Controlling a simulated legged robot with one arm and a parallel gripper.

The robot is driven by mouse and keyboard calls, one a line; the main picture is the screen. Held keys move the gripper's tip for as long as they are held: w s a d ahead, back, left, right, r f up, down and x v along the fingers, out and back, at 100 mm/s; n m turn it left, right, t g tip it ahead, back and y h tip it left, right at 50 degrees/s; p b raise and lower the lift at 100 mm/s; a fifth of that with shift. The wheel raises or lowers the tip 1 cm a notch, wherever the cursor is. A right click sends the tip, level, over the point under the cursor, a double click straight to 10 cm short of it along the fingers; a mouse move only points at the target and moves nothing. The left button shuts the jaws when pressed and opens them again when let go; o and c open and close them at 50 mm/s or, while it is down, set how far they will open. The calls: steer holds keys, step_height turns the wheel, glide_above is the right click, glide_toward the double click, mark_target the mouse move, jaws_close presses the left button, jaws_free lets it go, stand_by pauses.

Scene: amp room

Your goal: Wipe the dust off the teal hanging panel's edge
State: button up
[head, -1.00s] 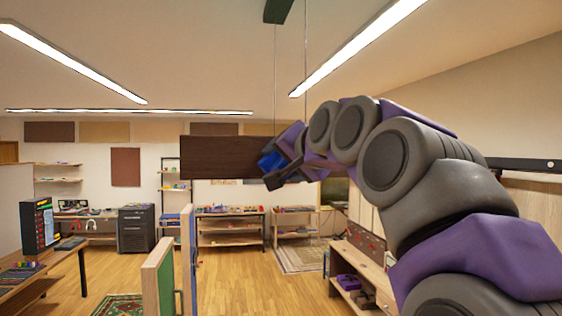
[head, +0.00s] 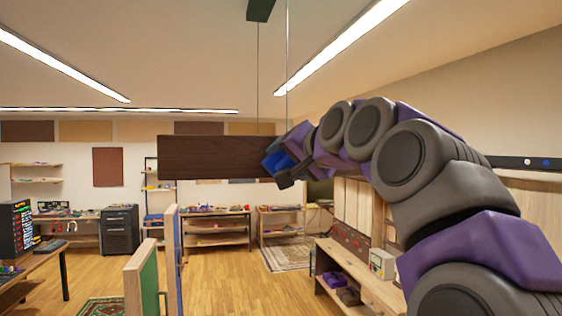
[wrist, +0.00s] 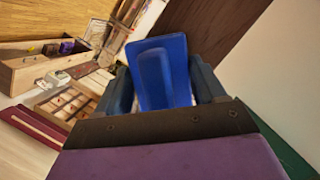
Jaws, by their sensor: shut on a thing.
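A long hanging panel (head: 210,158) hangs on two thin wires from a dark green ceiling mount (head: 261,10). It looks dark brown with wood grain, not teal, and its right end is hidden behind my gripper. My gripper (head: 283,168) is at the panel's right part in the head view. It is shut on a blue wiping block (wrist: 160,72) with a raised grip, which stands between the dark fingers in the wrist view. A brown surface, likely the panel (wrist: 222,30), shows just behind the block there. I cannot tell whether block and panel touch. No dust can be made out.
A green-faced partition (head: 148,275) stands at the lower left of centre. A wooden bench (head: 345,285) with purple items is at the lower right. Shelves (head: 217,228) and a dark cabinet (head: 120,230) line the far wall. The wooden floor between is open.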

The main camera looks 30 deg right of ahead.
steer(key=shift+s+d+p, duration=0.7)
steer(key=shift+s+d, duration=0.5)
steer(key=shift+d, duration=3.3)
steer(key=shift+w+a+b, duration=0.2)
steer(key=shift+w+a, duration=0.45)
steer(key=shift+a, duration=1.55)
steer(key=shift+w+a+b, duration=0.15)
steer(key=shift+w+a, duration=0.45)
steer(key=shift+a, duration=1.6)
steer(key=shift+w+a+b, duration=0.2)
steer(key=shift+w+a, duration=0.45)
steer(key=shift+a, duration=1.55)
steer(key=shift+s, duration=0.15)
steer(key=b, duration=0.1)
glide_toward(265, 162)
steer(key=w, duration=0.1)
steer(key=w+f, duration=0.1)
steer(key=w+a, duration=0.1)
steer(key=shift+f, duration=0.4)
steer(key=s, duration=0.1)
steer(key=s+b, duration=0.1)
steer(key=shift+s+a, duration=0.4)
steer(key=shift+w, duration=0.1)
